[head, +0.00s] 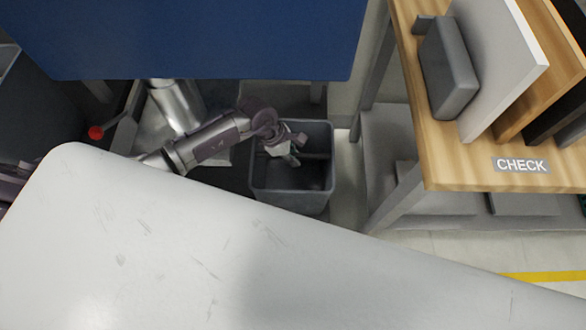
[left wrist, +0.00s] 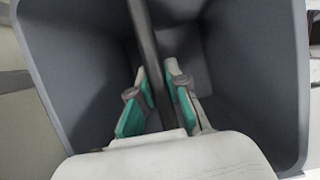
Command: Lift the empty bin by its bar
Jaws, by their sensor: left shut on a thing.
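The grey bin (head: 292,192) stands low beyond the white surface, open at the top, and I see nothing inside it. A dark bar (head: 316,156) runs across its opening. My left gripper (head: 290,158) reaches over the bin from the left and is shut on the bar. In the left wrist view the bar (left wrist: 145,35) passes between the green-padded fingers of the gripper (left wrist: 160,90), with the walls of the bin (left wrist: 85,70) around them. I cannot tell whether the bin touches the floor. My right gripper is not in view.
A large white surface (head: 200,260) fills the front. A blue panel (head: 200,35) hangs over the back left. A wooden table (head: 445,150) with a CHECK label and upright boards stands to the right. A red knob (head: 96,132) is at the left. Open floor (head: 440,245) shows at lower right.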

